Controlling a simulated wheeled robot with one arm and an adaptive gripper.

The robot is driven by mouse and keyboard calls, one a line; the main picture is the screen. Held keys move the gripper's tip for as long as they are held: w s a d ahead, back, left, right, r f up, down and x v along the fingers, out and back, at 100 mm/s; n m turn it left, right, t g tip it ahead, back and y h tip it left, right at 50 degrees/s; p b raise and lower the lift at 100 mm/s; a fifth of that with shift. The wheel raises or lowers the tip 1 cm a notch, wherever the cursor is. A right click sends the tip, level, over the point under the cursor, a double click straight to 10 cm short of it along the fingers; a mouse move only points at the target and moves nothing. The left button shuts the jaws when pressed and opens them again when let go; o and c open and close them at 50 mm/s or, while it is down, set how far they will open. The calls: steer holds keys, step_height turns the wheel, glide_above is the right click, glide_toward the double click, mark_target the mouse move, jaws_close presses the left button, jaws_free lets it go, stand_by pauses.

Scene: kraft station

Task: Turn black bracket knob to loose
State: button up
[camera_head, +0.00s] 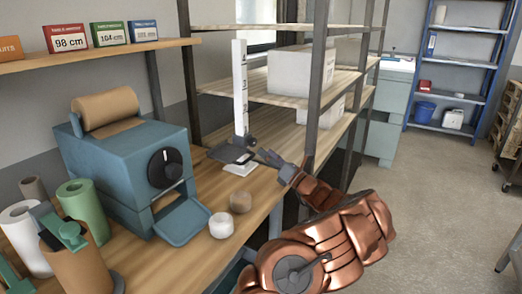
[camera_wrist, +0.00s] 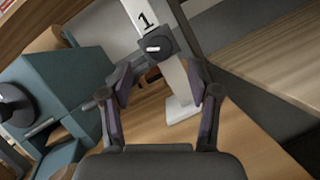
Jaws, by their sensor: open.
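The black bracket knob (camera_wrist: 154,46) sits on a white upright scale (camera_wrist: 138,12) marked with a 1, in the wrist view. It is square-looking and dark, with a light bar across its face. In the head view the scale (camera_head: 240,90) stands on the workbench, and the black bracket (camera_head: 232,153) is near its foot. My gripper (camera_head: 266,157) is just right of the bracket. In the wrist view my gripper (camera_wrist: 160,80) is open and empty, with the knob ahead, slightly above the gap between the fingertips. No contact with the knob shows.
A blue-grey machine (camera_head: 130,150) with a black dial stands on the workbench (camera_head: 190,255) to the left. A dark shelf post (camera_head: 316,90) rises close to my gripper. Boxes (camera_head: 300,72) occupy the shelf behind.

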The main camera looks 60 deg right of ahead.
steer(key=shift+v, duration=3.5)
